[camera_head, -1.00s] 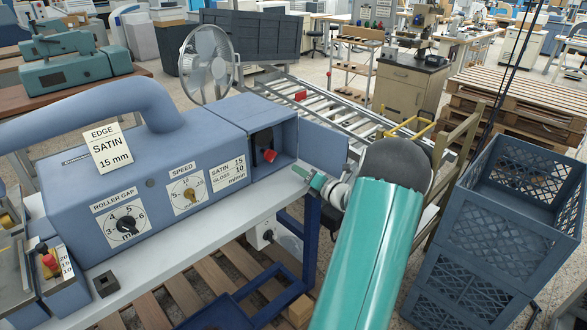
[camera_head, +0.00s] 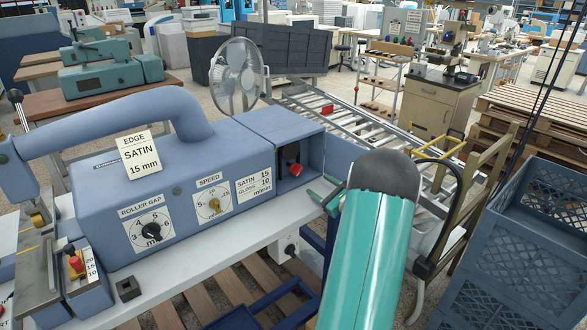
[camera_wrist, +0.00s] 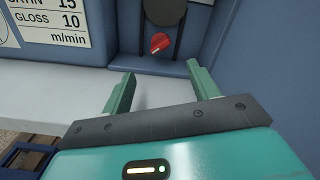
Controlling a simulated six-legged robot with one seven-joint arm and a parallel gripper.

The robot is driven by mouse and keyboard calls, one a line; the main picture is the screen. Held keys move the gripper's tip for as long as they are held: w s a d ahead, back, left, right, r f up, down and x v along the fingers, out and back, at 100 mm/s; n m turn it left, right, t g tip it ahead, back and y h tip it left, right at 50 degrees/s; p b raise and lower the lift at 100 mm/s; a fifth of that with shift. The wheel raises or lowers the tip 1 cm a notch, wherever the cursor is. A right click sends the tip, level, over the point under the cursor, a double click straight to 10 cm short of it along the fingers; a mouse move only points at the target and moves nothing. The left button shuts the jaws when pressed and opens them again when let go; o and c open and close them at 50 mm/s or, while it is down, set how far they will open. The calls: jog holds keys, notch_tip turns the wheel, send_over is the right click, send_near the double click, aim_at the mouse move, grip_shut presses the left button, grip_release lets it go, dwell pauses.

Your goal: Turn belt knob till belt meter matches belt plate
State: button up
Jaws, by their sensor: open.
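The red knob (camera_head: 294,170) sits on a black part inside the open recess at the right end of the blue machine. It also shows in the wrist view (camera_wrist: 160,43), with a pale mark on its face. The SPEED dial (camera_head: 213,204), numbered around a yellowish centre, is on the machine's front; its exact reading is too small to tell. Right of it the plate (camera_head: 255,184) reads SATIN 15, GLOSS 10 m/min. My gripper (camera_wrist: 160,77) is open and empty. Its green fingers are apart, short of the red knob, which appears between and beyond them.
A card (camera_head: 139,157) on the machine reads EDGE SATIN 15 mm. A ROLLER GAP dial (camera_head: 149,230) is left of the SPEED dial. The recess walls flank the red knob. A roller conveyor (camera_head: 340,119) lies behind, and blue crates (camera_head: 530,250) stand at right.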

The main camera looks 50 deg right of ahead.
aim_at(294, 168)
jog(key=n, duration=0.2)
jog(key=w+n, duration=0.1)
jog(key=n, duration=0.1)
jog(key=shift+r, duration=0.15)
jog(key=shift+w, duration=0.1)
jog(key=x, duration=1.3)
jog(key=shift+w+d, duration=0.1)
jog(key=shift+w, duration=0.1)
jog(key=c, duration=1)
